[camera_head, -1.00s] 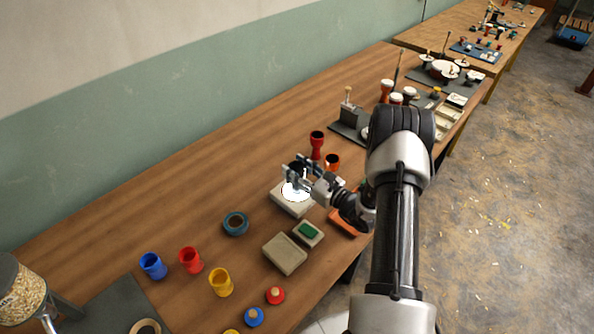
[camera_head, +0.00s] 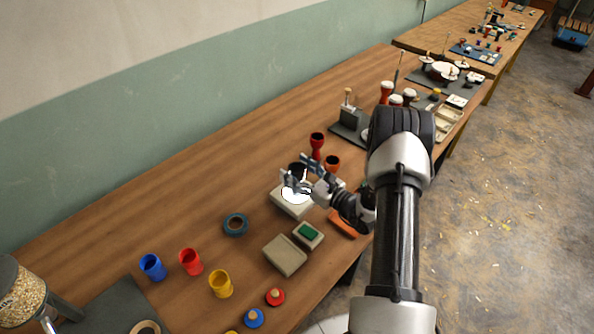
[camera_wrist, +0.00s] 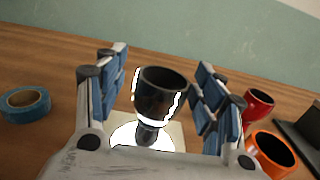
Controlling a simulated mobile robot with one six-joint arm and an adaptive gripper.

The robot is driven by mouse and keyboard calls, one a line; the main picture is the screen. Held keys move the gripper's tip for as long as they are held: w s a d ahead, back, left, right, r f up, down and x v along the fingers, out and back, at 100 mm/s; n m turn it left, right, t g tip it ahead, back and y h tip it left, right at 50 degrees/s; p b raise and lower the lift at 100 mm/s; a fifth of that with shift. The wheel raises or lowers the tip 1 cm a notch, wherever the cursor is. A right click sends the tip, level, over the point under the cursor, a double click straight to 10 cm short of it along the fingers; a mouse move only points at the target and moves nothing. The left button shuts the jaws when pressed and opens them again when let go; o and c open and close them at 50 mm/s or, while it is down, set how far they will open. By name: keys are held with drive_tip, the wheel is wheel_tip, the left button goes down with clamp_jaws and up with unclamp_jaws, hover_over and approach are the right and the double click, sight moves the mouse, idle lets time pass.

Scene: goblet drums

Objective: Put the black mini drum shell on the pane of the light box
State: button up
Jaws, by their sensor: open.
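The black mini drum shell (camera_wrist: 158,95) stands upright on the lit white pane (camera_wrist: 122,136) of the light box in the wrist view. In the head view the shell (camera_head: 297,170) is partly hidden behind my gripper (camera_head: 299,177). The light box (camera_head: 291,207) is a pale box with a bright round pane. In the wrist view my gripper (camera_wrist: 158,92) is open, with one blue-padded finger on each side of the shell and visible gaps between. The shell's foot is partly hidden by my gripper's palm.
A red shell (camera_head: 317,141) and an orange shell (camera_head: 332,162) stand just behind the light box. A blue tape roll (camera_head: 235,224) lies to its left. A beige box (camera_head: 285,255) and a green-topped box (camera_head: 308,235) are in front. Bare table lies to the back left.

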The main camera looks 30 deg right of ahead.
drive_tip(key=p+v, duration=0.2)
drive_tip(key=v, duration=1)
drive_tip(key=s+a+r+n+g+y, duration=0.3)
drive_tip(key=a+r+n+g, duration=0.4)
drive_tip(key=a, duration=0.4)
drive_tip(key=s+a+r+n+g+y, duration=0.35)
drive_tip(key=a+r+n+g, duration=0.25)
drive_tip(key=a+r+n, duration=0.4)
drive_tip(key=s+a+r+n+g+h, duration=0.35)
drive_tip(key=s+a+n+h, duration=0.2)
drive_tip(key=s+n, duration=0.4)
drive_tip(key=s+d+r+n+t+h, duration=0.4)
drive_tip(key=s+d+n+h, duration=0.1)
drive_tip(key=s+h, duration=0.1)
drive_tip(key=shift+s+d+r+h, duration=0.25)
drive_tip(key=shift+d+r+h, duration=0.15)
drive_tip(key=shift+h, duration=0.2)
